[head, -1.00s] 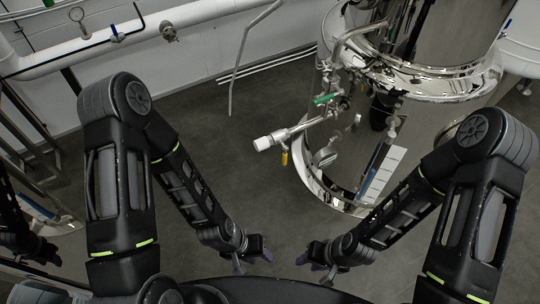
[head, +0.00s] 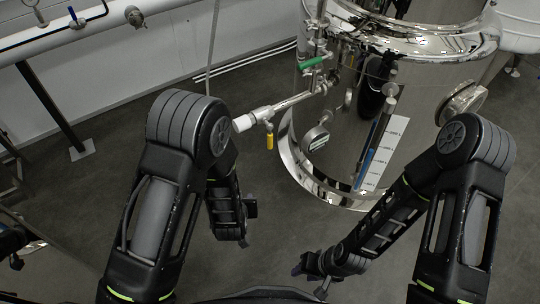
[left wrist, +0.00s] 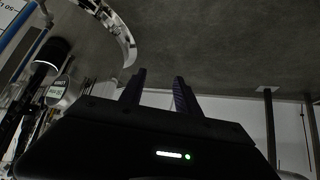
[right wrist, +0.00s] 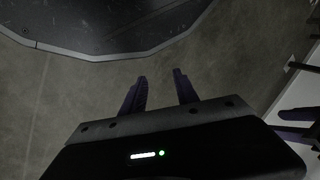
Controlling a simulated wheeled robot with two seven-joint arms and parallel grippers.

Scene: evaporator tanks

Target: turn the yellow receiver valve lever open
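The yellow valve lever (head: 270,139) hangs down below a metal pipe with a white end cap, at the left side of the shiny receiver tank (head: 345,135). My left gripper (head: 249,208) is in front of and below the lever, apart from it. In the left wrist view its fingers (left wrist: 160,92) stand apart with nothing between them. The yellow lever is not clear in that view. My right gripper (head: 302,264) is low in the middle of the head view, away from the tank. In the right wrist view its fingers (right wrist: 160,92) are apart and empty.
A green-handled valve (head: 312,63) sits on the pipework above the yellow lever. White wall pipes (head: 60,40) run at the back left. The grey floor (head: 110,150) is open between wall and tank.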

